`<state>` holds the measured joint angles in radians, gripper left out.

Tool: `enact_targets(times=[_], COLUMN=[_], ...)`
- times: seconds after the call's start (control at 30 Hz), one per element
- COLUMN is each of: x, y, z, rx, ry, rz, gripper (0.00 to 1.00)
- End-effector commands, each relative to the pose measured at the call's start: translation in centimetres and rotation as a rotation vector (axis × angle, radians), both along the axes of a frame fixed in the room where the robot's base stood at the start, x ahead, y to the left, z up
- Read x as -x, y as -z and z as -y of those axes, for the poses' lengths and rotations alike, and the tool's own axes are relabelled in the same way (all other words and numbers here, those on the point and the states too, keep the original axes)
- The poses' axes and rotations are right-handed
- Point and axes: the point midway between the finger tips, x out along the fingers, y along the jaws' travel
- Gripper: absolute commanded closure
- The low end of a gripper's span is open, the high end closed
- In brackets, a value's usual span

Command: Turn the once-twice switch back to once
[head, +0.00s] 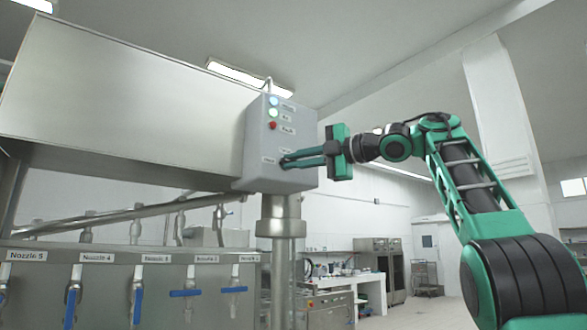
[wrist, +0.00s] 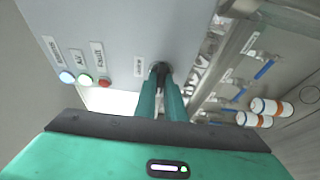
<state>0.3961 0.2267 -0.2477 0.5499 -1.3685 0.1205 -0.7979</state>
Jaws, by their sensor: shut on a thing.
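The once-twice switch is a small dark knob (wrist: 160,68) on the face of the grey control box (head: 258,135). In the wrist view it sits between my fingertips, which cover most of it; in the head view the fingers hide it. My gripper (head: 285,161) reaches in from the right with its green fingers shut on the knob; it also shows in the wrist view (wrist: 161,78). A small white label (wrist: 139,66) stands beside the knob, its print too small to read surely. Which way the knob points cannot be told.
Pale blue and green lamps and a red button (head: 273,125) sit higher on the box. The box stands on a steel post (head: 279,228). Nozzles with blue valve handles (head: 185,293) line the filler at lower left.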

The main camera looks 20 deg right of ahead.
Motion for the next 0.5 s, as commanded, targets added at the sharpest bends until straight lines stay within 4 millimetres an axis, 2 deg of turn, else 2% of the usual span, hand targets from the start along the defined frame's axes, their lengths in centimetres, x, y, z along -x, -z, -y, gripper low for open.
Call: enact_targets(times=[0.3, 0.33, 0.4, 0.5], x=[0.02, 0.03, 0.03, 0.03], y=[0.28, 0.28, 0.26, 0.19], z=[-0.10, -0.11, -0.11, -0.08], rx=[0.006, 0.006, 0.005, 0.004], ry=[-0.004, -0.004, -0.004, -0.003], rz=[-0.005, -0.005, -0.005, -0.003], gripper=[1.00, 0.86, 0.72, 0.72])
